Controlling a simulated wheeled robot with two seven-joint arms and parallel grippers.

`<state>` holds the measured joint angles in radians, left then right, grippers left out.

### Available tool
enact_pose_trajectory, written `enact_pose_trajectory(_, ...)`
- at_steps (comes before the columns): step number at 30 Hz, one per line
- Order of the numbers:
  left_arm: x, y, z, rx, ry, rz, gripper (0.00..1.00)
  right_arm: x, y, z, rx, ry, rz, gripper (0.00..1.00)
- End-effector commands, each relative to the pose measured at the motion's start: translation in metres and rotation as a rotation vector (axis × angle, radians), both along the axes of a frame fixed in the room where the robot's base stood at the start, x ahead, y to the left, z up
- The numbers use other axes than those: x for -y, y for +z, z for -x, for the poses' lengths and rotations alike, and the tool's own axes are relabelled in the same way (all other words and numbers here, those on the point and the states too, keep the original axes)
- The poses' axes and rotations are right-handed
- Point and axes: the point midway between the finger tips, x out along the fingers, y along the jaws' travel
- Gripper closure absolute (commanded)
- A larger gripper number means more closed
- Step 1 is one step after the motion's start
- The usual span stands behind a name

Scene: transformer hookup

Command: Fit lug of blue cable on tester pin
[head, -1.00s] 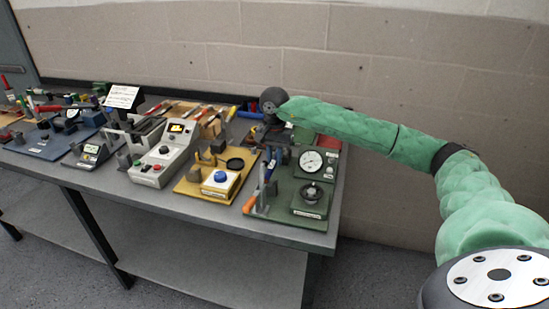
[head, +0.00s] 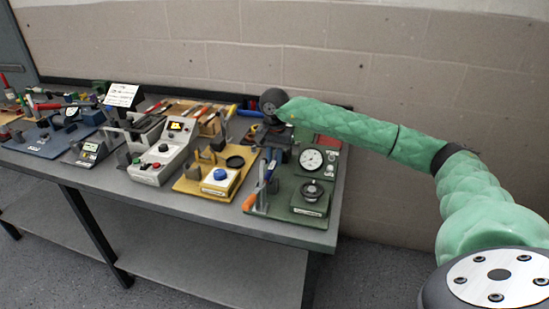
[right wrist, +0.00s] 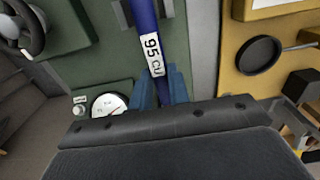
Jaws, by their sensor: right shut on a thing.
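My right gripper (right wrist: 162,88) is shut on a blue cable (right wrist: 147,25) with a white tag reading "95 CU". The cable runs from between the fingers to the top edge of the right wrist view. Its lug cannot be made out. In the head view my right gripper (head: 272,152) points down at the back left of a green board (head: 285,208). That board carries a round dial gauge (head: 311,159) and a black handwheel (head: 312,191). I cannot pick out a tester pin in either view. My left gripper is not in view.
A yellow board (head: 187,186) with a blue knob stands left of the green board. A grey control box (head: 160,160) stands further left. An orange-handled item (head: 249,202) is at the green board's left edge. The grey table's (head: 300,236) front edge is close by. A block wall (head: 420,70) stands behind.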

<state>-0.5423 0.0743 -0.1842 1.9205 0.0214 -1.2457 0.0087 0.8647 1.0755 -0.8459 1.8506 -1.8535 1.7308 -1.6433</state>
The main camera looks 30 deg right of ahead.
Motion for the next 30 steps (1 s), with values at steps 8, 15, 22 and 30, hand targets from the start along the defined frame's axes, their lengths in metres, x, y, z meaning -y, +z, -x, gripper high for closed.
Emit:
enact_pose_trajectory(8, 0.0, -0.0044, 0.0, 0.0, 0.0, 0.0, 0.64, 0.0001, -0.0055, -0.0001, 0.0, 0.0, 0.0, 1.0)
enact_pose_trajectory(15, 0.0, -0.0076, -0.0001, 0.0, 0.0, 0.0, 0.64, 0.0001, -0.0097, -0.0001, 0.0, 0.0, 0.0, 1.0)
enact_pose_trajectory(22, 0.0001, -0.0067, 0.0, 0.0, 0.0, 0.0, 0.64, 0.0001, -0.0088, -0.0001, 0.0, 0.0, 0.0, 0.59)
enact_pose_trajectory(30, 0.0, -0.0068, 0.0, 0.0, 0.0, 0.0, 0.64, 0.0001, -0.0092, 0.0001, 0.0, 0.0, 0.0, 0.57)
